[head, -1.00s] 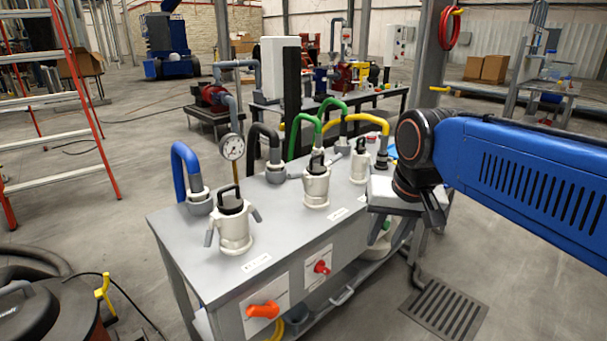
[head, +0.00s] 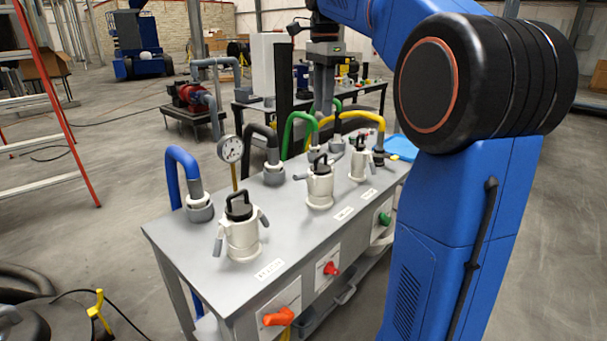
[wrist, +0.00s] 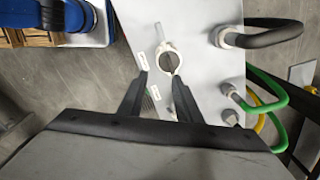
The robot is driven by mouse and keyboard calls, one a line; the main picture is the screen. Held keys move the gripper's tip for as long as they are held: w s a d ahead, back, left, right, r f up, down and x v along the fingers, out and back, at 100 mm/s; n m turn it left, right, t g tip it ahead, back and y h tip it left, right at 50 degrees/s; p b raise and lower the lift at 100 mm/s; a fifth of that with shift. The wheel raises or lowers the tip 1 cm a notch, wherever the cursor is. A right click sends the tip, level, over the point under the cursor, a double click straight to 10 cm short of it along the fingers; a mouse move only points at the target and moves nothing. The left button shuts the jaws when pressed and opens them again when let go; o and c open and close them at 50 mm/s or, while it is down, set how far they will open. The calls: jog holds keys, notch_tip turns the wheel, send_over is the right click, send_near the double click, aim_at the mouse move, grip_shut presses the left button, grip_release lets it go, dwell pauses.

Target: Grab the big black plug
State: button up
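Three white lever-armed couplings with black handled plugs stand on the grey bench (head: 165,233). The nearest, at the left, has the plug that looks biggest (head: 238,207). Smaller-looking plugs top the middle (head: 319,162) and far right (head: 360,143) couplings. My gripper (head: 322,112) points down over the bench, near the green hose and away from the nearest plug. In the wrist view its fingers (wrist: 161,76) are apart with nothing between them. A white coupling (wrist: 168,57) shows just past the fingertips, apparently the middle one; its plug is unclear.
Blue (head: 182,160), black (head: 260,135), green (head: 292,125) and yellow (head: 368,116) hoses arch along the bench's back. A pressure gauge (head: 231,150) stands among them. An orange handle (head: 279,317) and a red knob (head: 331,268) stick out in front. A red ladder (head: 65,120) stands left.

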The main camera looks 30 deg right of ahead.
jog(key=w+m, duration=0.1)
jog(key=w, duration=0.2)
send_over(316, 158)
jog(key=f, duration=1.1)
jog(key=shift+w+d+f, duration=0.1)
jog(key=shift+w+d, duration=0.1)
jog(key=shift+w, duration=0.05)
jog(key=shift+s+a+f, duration=0.1)
jog(key=shift+f, duration=1.2)
jog(key=shift+s+a+f, duration=0.1)
jog(key=shift+f, duration=1.2)
jog(key=shift+c, duration=0.3)
grip_shut()
